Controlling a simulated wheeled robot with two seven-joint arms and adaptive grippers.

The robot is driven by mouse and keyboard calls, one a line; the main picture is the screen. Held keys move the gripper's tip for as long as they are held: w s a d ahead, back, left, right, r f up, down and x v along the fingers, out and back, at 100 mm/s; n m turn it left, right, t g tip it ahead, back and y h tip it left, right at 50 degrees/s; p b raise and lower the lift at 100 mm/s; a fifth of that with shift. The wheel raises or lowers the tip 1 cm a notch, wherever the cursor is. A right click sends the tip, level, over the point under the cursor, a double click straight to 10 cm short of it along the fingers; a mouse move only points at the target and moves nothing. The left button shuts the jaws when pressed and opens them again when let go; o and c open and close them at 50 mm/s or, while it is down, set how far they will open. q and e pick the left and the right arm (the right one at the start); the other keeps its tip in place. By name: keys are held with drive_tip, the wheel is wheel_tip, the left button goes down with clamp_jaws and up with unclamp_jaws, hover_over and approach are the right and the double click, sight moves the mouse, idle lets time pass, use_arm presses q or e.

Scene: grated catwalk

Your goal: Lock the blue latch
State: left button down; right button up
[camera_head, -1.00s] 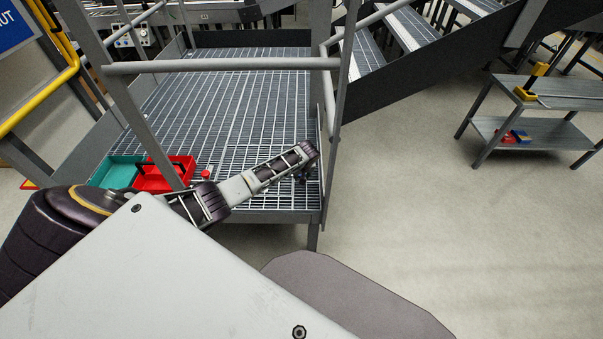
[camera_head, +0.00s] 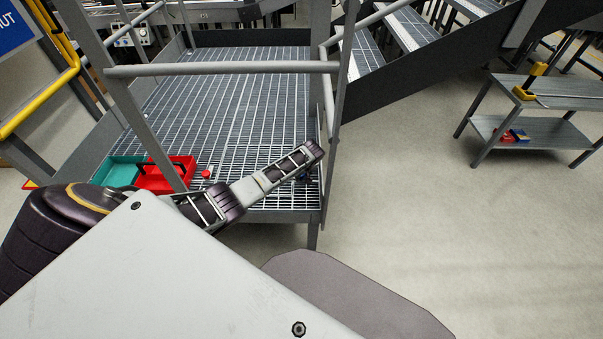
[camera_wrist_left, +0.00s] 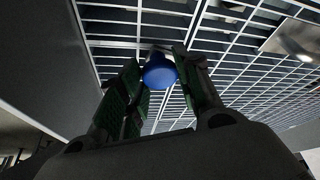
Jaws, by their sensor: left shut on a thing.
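The blue latch (camera_wrist_left: 158,72) shows in the left wrist view as a rounded blue knob, with the metal grating behind it. My left gripper (camera_wrist_left: 157,84) has its green-padded fingers on both sides of the knob and is shut on it. In the head view my left arm reaches right across the near corner of the catwalk. The wrist hides most of the gripper and the latch there. The rest of the latch's mechanism cannot be made out. My right gripper is not in view.
The grated platform (camera_head: 235,100) has grey railings (camera_head: 220,66) close to my arm. A teal bin (camera_head: 117,171), a red bin (camera_head: 165,174) and a small red knob (camera_head: 206,173) are near its front edge. A shelf cart (camera_head: 540,135) stands right. Floor between is clear.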

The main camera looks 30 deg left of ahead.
use_arm(q)
drive_tip(key=n, duration=0.1)
drive_tip(key=n+g, duration=0.1)
drive_tip(key=shift+w+r+n+y, duration=0.1)
drive_tip(key=shift+w+n+y, duration=0.1)
drive_tip(key=shift+n+y, duration=0.15)
drive_tip(key=shift+n, duration=0.55)
drive_tip(key=shift+a+g, duration=0.1)
drive_tip(key=shift+g, duration=0.2)
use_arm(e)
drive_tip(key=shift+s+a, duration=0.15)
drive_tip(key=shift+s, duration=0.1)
use_arm(q)
drive_tip(key=c, duration=1.2)
unclamp_jaws()
drive_tip(key=shift+o, duration=1.1)
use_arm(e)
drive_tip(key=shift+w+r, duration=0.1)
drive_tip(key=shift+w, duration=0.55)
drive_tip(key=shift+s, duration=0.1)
